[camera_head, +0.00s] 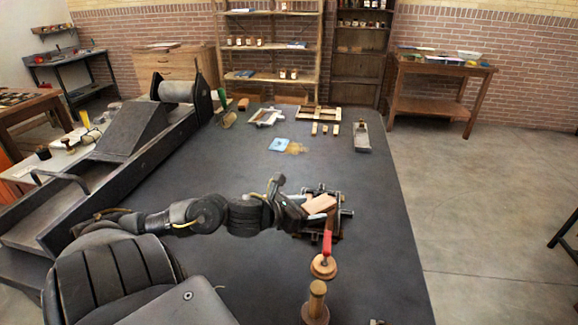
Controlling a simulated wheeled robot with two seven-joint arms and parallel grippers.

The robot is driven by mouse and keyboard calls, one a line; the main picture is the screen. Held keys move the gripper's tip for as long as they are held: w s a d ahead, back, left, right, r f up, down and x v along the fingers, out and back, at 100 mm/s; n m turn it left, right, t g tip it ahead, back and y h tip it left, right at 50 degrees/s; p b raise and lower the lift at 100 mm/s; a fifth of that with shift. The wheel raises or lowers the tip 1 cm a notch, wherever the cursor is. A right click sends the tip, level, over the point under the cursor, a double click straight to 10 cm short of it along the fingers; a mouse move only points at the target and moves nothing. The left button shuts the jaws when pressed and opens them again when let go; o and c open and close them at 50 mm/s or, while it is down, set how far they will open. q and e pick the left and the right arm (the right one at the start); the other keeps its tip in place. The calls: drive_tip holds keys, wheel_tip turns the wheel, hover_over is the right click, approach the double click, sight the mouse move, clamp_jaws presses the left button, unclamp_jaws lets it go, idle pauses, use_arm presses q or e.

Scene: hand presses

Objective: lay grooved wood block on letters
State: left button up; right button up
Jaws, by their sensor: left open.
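A light wood block (318,204) lies slightly tilted on a small dark hand press (336,222) on the black table. Grooves on the block cannot be made out at this size. No letters can be made out; any under the block are hidden. My left gripper (289,197) is open, just left of the block and close above the press. Whether its fingers touch the block cannot be told. My right gripper is out of view.
Wooden frames (318,113), a grey metal tray (362,138) and a blue piece (279,144) lie farther back. A large roller press (135,140) fills the left side.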

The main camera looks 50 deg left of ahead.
use_arm(q)
drive_tip(key=v, duration=0.5)
drive_tip(key=shift+d+f, duration=0.1)
drive_tip(key=shift+p+v, duration=0.8)
drive_tip(key=shift+v, duration=0.25)
drive_tip(key=shift+s+r, duration=0.3)
drive_tip(key=shift+s, duration=0.15)
drive_tip(key=shift+f, duration=0.1)
